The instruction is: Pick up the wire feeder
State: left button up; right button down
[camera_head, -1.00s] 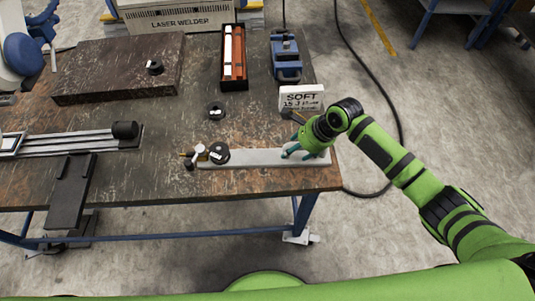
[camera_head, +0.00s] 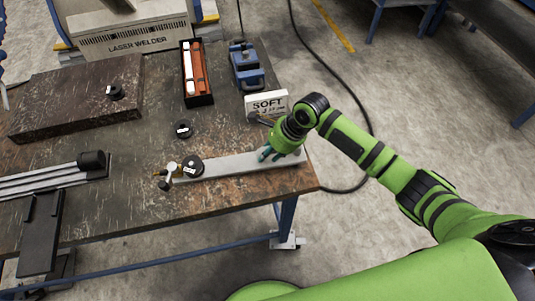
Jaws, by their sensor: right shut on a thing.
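A long, flat grey piece, the best match for the wire feeder (camera_head: 230,168), lies near the front right edge of the table (camera_head: 110,190). A black round knob and a small gauge with brass fittings sit at its left end. My right gripper (camera_head: 272,154) is low over its right end, with its teal fingers shut on it. The palm and wrist hide the exact contact. I see no clear gap between the piece and the table. My left gripper is not in view.
A white SOFT sign (camera_head: 266,104) stands just behind my right gripper. A blue vise (camera_head: 246,66) and an open box with orange inside (camera_head: 196,75) are farther back. A small black disc (camera_head: 183,129) lies behind the grey piece. A dark slab (camera_head: 75,98) is at left.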

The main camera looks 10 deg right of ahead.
notch_tip(320, 180, up, 2)
jog(key=shift+w+a+r, duration=0.1)
jog(key=shift+w+r, duration=0.05)
jog(key=shift+r, duration=0.1)
jog(key=s+d+r+b, duration=0.1)
jog(key=s+d+r, duration=0.6)
jog(key=s+d, duration=0.1)
jog(key=shift+s+d+b, duration=0.15)
jog(key=shift+d+b, duration=0.05)
jog(key=shift+b, duration=0.2)
jog(key=shift+a, duration=0.1)
jog(key=shift+w+a+f, duration=1.15)
jog(key=shift+a+f, duration=0.35)
jog(key=shift+f, duration=0.05)
jog(key=shift+w+a+f, duration=1.15)
jog(key=shift+a+f, duration=0.3)
jog(key=shift+f, duration=0.05)
jog(key=shift+w+a+f, duration=1.15)
jog(key=shift+a+f, duration=0.35)
jog(key=shift+f, duration=0.05)
jog(key=shift+s+d+f, duration=0.1)
jog(key=shift+d+f, duration=0.05)
jog(key=shift+f, duration=0.2)
jog(key=shift+f, duration=0.5)
